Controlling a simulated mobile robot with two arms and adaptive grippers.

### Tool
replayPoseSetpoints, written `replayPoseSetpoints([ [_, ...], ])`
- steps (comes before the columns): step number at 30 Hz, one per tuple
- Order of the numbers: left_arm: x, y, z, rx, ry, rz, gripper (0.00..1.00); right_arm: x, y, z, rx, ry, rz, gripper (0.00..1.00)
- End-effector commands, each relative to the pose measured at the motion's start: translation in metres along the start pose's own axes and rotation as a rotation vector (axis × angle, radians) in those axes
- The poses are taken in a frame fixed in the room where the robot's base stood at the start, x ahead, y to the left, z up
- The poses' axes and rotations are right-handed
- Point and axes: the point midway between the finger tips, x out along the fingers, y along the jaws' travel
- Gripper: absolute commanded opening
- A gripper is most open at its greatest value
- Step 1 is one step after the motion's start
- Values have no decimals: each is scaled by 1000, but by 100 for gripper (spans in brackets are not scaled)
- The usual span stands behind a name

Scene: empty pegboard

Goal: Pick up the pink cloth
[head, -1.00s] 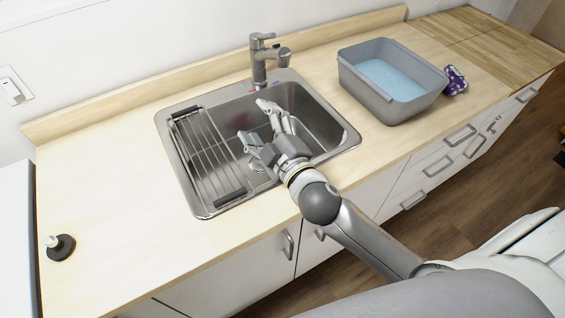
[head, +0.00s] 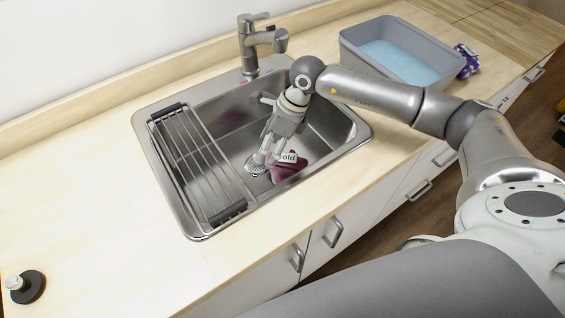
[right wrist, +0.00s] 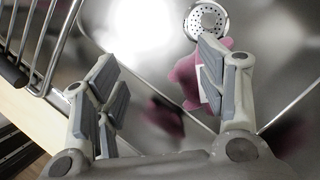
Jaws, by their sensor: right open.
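The pink cloth (head: 288,172) is a crumpled dark pink piece on the sink floor near the drain, with a white label whose visible letters read "old". My right gripper (head: 266,160) reaches down into the sink, its fingertips just left of the cloth and close to the drain. In the right wrist view my right gripper (right wrist: 158,72) is open. The cloth (right wrist: 186,72) shows between the fingers, close to the right finger, which covers part of it. I cannot tell whether they touch. My left gripper is not in view.
The steel sink (head: 338,112) has a wire rack (head: 192,160) along its left side and a faucet (head: 254,45) behind. A grey tub (head: 358,50) and a purple patterned cloth (head: 468,62) are at the right. The left counter is mostly clear.

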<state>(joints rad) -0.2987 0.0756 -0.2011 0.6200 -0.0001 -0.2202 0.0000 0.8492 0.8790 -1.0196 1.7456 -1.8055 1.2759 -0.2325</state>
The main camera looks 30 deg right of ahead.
Motion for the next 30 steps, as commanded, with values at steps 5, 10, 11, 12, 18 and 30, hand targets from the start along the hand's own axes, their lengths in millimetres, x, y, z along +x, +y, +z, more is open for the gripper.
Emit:
replayPoseSetpoints([
  [5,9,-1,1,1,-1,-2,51,-15,-43,-47,0,183,-113,65],
  [10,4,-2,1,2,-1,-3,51,-5,-51,-58,3,220,-126,65],
  [11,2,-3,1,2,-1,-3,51,0,-51,-59,3,220,-125,65],
  [12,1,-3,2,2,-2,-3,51,7,-51,-61,2,220,-125,65],
  [18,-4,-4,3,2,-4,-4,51,32,-55,-65,2,216,-126,65],
  [30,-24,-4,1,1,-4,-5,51,76,-57,-78,3,213,-125,65],
])
